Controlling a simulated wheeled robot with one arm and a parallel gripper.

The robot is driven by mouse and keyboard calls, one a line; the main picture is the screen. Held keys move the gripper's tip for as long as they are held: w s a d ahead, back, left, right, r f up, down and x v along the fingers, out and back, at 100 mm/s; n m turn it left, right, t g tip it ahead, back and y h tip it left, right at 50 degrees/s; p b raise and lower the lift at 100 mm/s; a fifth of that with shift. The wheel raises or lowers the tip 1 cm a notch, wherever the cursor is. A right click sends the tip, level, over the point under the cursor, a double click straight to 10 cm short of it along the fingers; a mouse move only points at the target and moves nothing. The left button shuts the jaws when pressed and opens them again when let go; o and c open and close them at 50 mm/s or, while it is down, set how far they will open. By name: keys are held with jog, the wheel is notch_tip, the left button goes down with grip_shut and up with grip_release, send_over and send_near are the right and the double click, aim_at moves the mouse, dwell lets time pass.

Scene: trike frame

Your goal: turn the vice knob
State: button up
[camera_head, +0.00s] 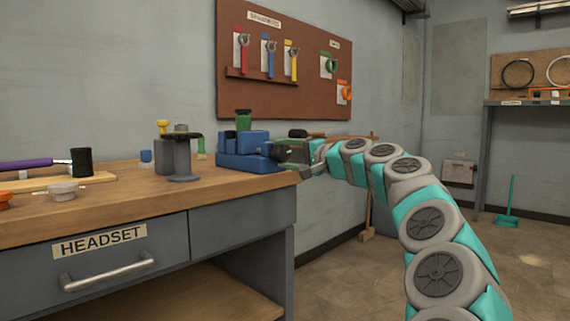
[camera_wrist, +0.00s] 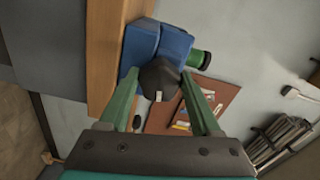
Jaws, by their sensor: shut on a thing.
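The blue vice (camera_head: 240,158) sits on the right end of the wooden workbench. In the wrist view the vice (camera_wrist: 157,45) shows as blue blocks behind its dark knob (camera_wrist: 160,76). My gripper (camera_head: 281,152) reaches in from the right at the vice's right side. In the wrist view my gripper's (camera_wrist: 160,82) green fingers stand on either side of the knob, and it is shut on the knob. The knob has a small light mark on its face. In the head view the knob is largely hidden by the fingers.
A green cylinder (camera_head: 243,120) stands at the vice. A grey stand (camera_head: 178,158) is left of it on the workbench (camera_head: 150,206). A pegboard (camera_head: 283,95) with several wrenches hangs behind. The floor right of the bench is mostly free.

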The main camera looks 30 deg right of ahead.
jog(key=shift+f+n+b, duration=0.2)
jog(key=shift+n+b, duration=0.3)
jog(key=shift+n, duration=0.2)
jog(key=shift+r, duration=0.1)
jog(key=o, duration=1.4)
jog(key=shift+c, duration=0.2)
jog(key=v, duration=0.8)
jog(key=shift+w+r, duration=0.1)
